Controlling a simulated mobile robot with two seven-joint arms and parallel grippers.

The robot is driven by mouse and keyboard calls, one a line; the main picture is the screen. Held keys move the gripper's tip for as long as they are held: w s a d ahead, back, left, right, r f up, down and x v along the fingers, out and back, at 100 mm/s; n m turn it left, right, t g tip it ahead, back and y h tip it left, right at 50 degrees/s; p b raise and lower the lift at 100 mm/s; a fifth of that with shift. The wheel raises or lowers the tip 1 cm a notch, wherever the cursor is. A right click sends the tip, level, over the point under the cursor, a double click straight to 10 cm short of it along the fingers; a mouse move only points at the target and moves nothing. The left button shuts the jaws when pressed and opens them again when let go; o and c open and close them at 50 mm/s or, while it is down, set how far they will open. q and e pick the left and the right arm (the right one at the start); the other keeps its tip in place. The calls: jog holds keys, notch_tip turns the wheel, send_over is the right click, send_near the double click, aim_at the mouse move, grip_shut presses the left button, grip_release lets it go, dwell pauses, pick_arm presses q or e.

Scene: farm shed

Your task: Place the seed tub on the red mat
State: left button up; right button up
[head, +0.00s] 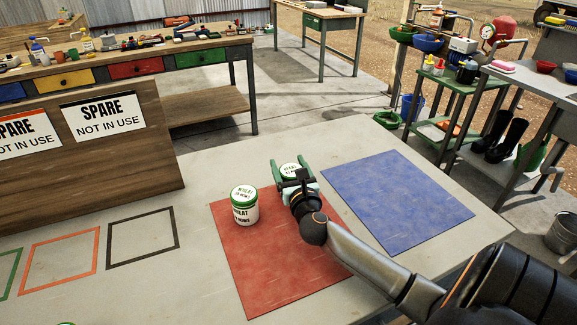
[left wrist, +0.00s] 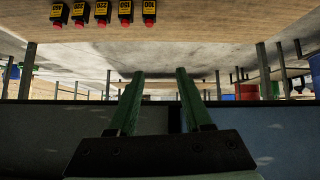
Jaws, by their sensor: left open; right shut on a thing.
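The red mat (head: 270,275) lies flat on the bench, left of a blue mat. A white tub with a green-rimmed lid, marked WHEAT (head: 244,212), stands upright on the red mat near its far left corner. My right gripper (head: 291,178) is shut on a second white, green-rimmed tub (head: 289,169) at the mat's far edge. The held tub's lid shows, but the gripper hides its base, so I cannot tell whether it touches the mat.
The blue mat (head: 395,200) is empty. Outlined squares, including a black one (head: 143,236), are empty at the left. A cluttered workbench (head: 125,62) stands behind. A sliver of something green (head: 66,323) shows at the bottom edge.

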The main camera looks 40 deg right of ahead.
jog(key=shift+f, duration=0.15)
jog(key=o, duration=1.4)
jog(key=shift+s+a, duration=0.1)
jog(key=shift+s, duration=0.05)
jog(key=v, duration=1.1)
jog(key=shift+s+a, duration=0.1)
jog(key=shift+s, duration=0.25)
